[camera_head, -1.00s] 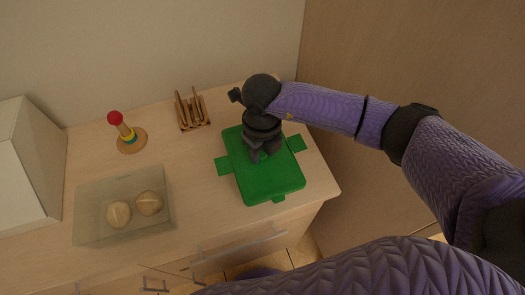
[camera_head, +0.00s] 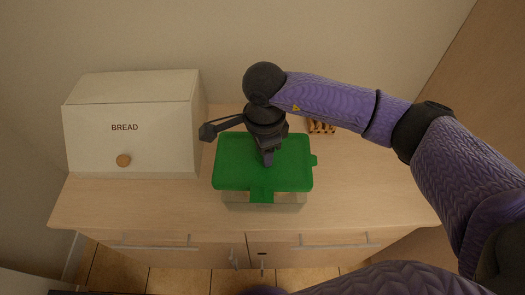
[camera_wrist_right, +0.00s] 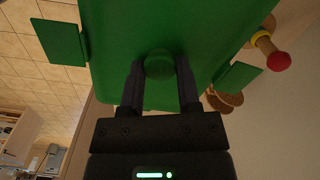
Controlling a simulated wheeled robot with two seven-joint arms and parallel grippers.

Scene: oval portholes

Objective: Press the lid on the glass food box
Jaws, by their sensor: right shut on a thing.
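The green lid (camera_head: 235,170), with clip tabs at its edges, is over the glass food box (camera_head: 238,203). Only the front part of the box shows below the lid's front edge; the lid hides the rest. I cannot tell whether the lid touches the rim. My right gripper (camera_head: 267,158) is above the middle of the lid. In the right wrist view, the right gripper (camera_wrist_right: 160,82) has a finger on each side of the round green knob (camera_wrist_right: 160,64) and is shut on it. My left gripper is out of view.
A white bread box (camera_head: 130,100) stands to the left on the wooden counter (camera_head: 140,205). A wooden rack (camera_head: 320,127) shows behind the right arm. A red-topped peg toy (camera_wrist_right: 278,61) is in the right wrist view. The counter's right side is clear.

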